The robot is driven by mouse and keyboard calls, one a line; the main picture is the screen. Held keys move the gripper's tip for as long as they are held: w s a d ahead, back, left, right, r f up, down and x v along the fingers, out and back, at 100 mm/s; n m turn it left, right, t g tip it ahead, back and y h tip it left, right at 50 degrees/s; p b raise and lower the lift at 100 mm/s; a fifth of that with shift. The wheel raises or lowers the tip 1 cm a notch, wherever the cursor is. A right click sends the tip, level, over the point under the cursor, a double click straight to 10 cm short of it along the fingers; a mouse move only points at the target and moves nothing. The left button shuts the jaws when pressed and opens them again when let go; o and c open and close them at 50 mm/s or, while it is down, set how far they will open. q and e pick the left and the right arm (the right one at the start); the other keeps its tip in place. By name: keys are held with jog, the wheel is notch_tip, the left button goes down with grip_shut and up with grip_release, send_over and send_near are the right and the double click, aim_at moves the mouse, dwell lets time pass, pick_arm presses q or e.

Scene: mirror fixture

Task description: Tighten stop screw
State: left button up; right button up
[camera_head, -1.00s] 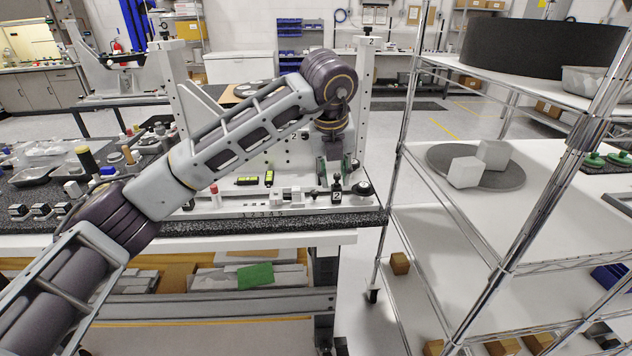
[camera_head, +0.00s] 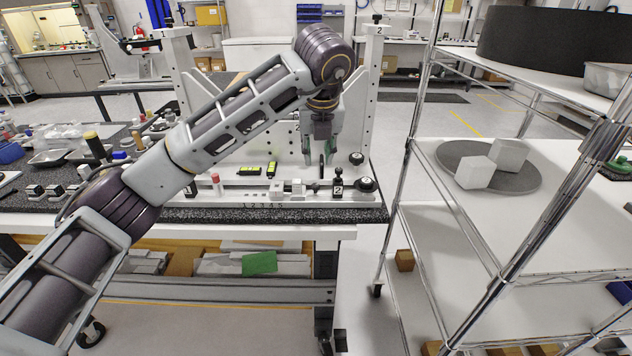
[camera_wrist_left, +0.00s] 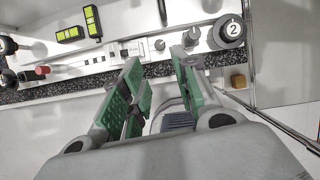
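A white fixture has an upright plate and a base rail (camera_head: 235,188) carrying small clamps and knobs. A dark knob face marked "2" (camera_wrist_left: 229,31) shows in the left wrist view. I cannot tell which part is the stop screw. My left gripper (camera_head: 321,160) hangs above the rail, left of the round knob. In the left wrist view its green fingers (camera_wrist_left: 160,62) are apart with nothing held between them. My right gripper is not in view.
Two yellow-and-black blocks (camera_head: 260,169) and a red-topped peg (camera_head: 216,184) sit on the fixture's left side. Loose parts crowd the bench at left. A wire shelf rack (camera_head: 408,225) with white blocks (camera_head: 476,172) on a grey disc stands close at right.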

aim_at(316, 184)
pick_arm(q)
jog(key=x, duration=1.3)
jog(key=shift+f, duration=0.3)
grip_shut()
